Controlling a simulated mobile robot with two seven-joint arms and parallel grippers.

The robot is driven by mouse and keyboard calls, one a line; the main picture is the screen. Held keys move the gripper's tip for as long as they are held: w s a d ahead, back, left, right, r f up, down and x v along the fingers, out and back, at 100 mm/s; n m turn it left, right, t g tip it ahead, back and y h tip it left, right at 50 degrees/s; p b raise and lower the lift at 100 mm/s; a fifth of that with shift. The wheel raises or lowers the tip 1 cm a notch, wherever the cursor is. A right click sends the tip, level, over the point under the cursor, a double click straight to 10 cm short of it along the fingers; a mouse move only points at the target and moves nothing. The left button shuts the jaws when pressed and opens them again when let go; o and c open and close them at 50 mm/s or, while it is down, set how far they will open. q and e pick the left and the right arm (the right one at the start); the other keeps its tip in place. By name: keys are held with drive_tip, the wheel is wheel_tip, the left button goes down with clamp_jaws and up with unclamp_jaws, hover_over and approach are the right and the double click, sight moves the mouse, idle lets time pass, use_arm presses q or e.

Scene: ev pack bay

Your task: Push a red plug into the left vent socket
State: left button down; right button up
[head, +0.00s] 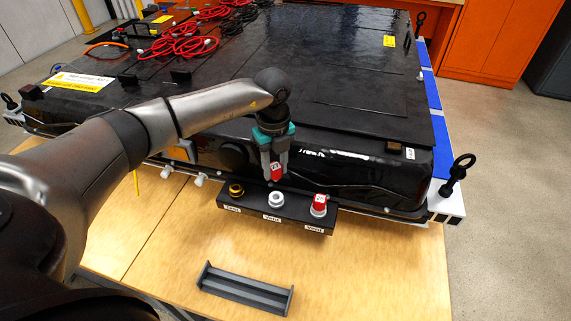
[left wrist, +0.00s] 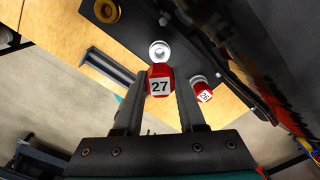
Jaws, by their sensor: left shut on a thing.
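My left gripper (head: 275,172) is shut on a red plug (head: 277,171) with a white number label. The label reads 27 in the left wrist view, where the plug (left wrist: 159,84) sits between the fingers (left wrist: 160,95). The white left vent socket (head: 275,200) is the middle one on a black block. In the head view the plug is just above and behind it, apart from it as far as I can tell. The left wrist view shows this socket (left wrist: 159,50) open, just beyond the plug. A second red plug (head: 320,203) sits in the right vent socket. My right gripper is out of view.
A brass-coloured socket (head: 236,190) is at the block's left end. The black battery pack (head: 340,90) stands close behind the block. An empty grey rack (head: 245,288) lies on the wooden table (head: 370,270) in front. The table right of the rack is clear.

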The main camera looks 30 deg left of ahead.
use_arm(q)
drive_tip(key=shift+f+b, duration=0.75)
drive_tip(key=shift+f, duration=0.15)
wheel_tip(320, 180, down, 3)
drive_tip(key=b, duration=0.2)
drive_tip(key=shift+b, duration=0.35)
drive_tip(key=shift+f, duration=0.15)
drive_tip(key=shift+f+b, duration=0.5)
drive_tip(key=shift+f, duration=0.5)
idle(0.5)
drive_tip(key=c, duration=1.1)
unclamp_jaws()
drive_tip(key=shift+c, duration=0.2)
clamp_jaws()
